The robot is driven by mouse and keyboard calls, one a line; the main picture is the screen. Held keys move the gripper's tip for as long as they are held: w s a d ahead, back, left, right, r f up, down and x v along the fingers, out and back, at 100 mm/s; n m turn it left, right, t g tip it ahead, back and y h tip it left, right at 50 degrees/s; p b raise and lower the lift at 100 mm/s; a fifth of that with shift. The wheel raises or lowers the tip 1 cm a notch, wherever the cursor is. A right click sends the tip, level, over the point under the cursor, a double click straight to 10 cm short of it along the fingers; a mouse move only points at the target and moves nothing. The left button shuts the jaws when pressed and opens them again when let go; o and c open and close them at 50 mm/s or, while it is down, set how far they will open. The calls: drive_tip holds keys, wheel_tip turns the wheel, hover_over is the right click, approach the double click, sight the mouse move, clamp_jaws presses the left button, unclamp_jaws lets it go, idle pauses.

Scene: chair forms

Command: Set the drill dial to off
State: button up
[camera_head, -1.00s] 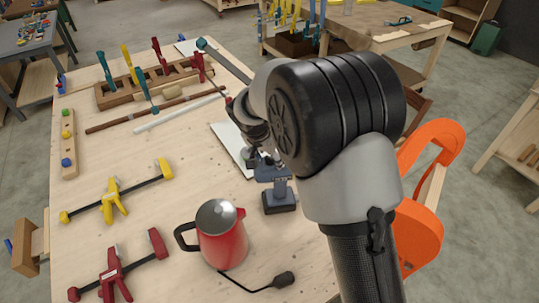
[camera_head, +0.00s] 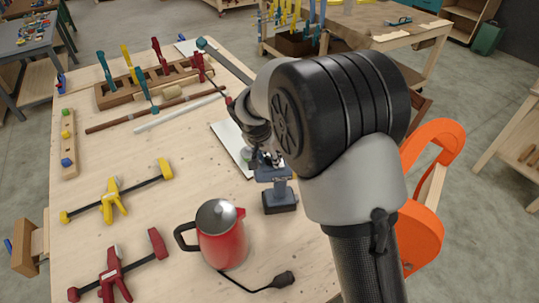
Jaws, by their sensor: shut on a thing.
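The drill (camera_head: 279,198) stands upright on its dark battery base on the wooden workbench, right of the red kettle. Its blue-grey upper body shows just below my gripper. My gripper (camera_head: 266,160) is at the top of the drill, shut on the drill's dial end as far as I can see. The dial itself is hidden by my gripper and too small to make out. My arm covers the area right of the drill.
A red kettle (camera_head: 222,236) with a black cord stands close to the drill. A white sheet (camera_head: 230,140) lies behind it. Yellow clamps (camera_head: 114,200) and red clamps (camera_head: 116,275) lie left. A tool rack (camera_head: 146,84) is at the back. An orange chair (camera_head: 424,235) stands right.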

drive_tip(key=n+y, duration=0.1)
drive_tip(key=n, duration=0.2)
drive_tip(key=shift+d+r, duration=0.1)
drive_tip(key=shift+d, duration=0.05)
drive_tip(key=n+y+p, duration=0.1)
drive_tip(key=n+p, duration=0.1)
drive_tip(key=shift+n+p, duration=0.4)
drive_tip(key=shift+n+y+p, duration=0.3)
drive_tip(key=shift+n+p, duration=0.2)
drive_tip(key=shift+p, duration=0.05)
drive_tip(key=o, duration=1.1)
